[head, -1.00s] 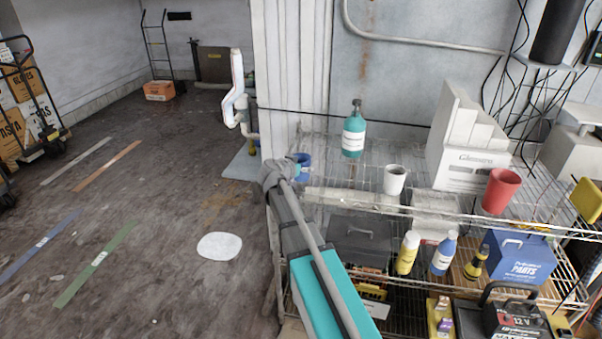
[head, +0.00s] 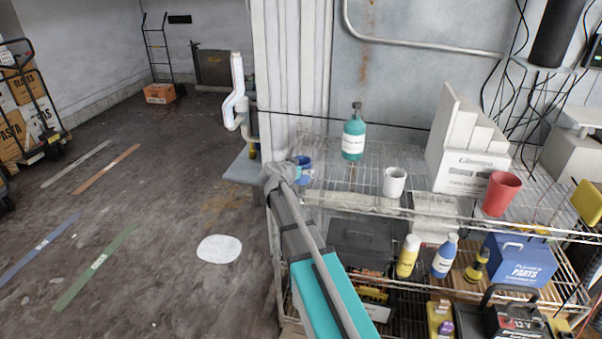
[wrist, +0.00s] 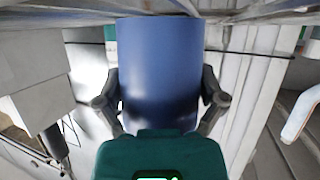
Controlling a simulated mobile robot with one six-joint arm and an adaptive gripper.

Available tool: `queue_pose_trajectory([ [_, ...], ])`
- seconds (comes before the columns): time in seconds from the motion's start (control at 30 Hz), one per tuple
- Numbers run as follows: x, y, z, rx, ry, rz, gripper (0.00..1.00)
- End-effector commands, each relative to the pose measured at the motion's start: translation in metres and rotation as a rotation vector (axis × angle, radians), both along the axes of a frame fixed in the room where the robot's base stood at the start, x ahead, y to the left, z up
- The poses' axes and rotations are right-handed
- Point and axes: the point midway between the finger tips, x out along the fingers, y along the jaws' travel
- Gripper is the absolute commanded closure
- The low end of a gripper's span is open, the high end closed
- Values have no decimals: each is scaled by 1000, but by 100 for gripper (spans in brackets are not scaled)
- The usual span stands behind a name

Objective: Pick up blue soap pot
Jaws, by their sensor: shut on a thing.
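The blue soap pot (head: 305,164) is at the left end of the top wire shelf in the head view. In the wrist view the blue pot (wrist: 160,65) fills the middle, a smooth blue cylinder. My gripper (wrist: 160,98) has one dark finger on each side of it and is shut on it. In the head view my gripper (head: 291,171) reaches the pot from the left, and my arm hides part of the shelf edge. I cannot tell whether the pot's base touches the shelf.
On the wire shelf (head: 345,178) stand a teal bottle (head: 353,140), a white cup (head: 394,182), a white box (head: 465,172) and a red cup (head: 501,194). The lower shelf holds bottles and a blue parts box (head: 521,260). The floor at left is mostly open.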

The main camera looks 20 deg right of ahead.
Motion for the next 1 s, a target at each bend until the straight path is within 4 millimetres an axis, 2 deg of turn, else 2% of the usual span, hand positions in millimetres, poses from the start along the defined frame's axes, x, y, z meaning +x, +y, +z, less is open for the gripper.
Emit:
queue_pose_trajectory([
  [0.47, 0, 0, 8, 0, 0, 0, 57],
  [0.8, 0, 0, 35, 0, 0, 0, 57],
  [1.0, -15, 13, 58, 1, -1, 2, 57],
])
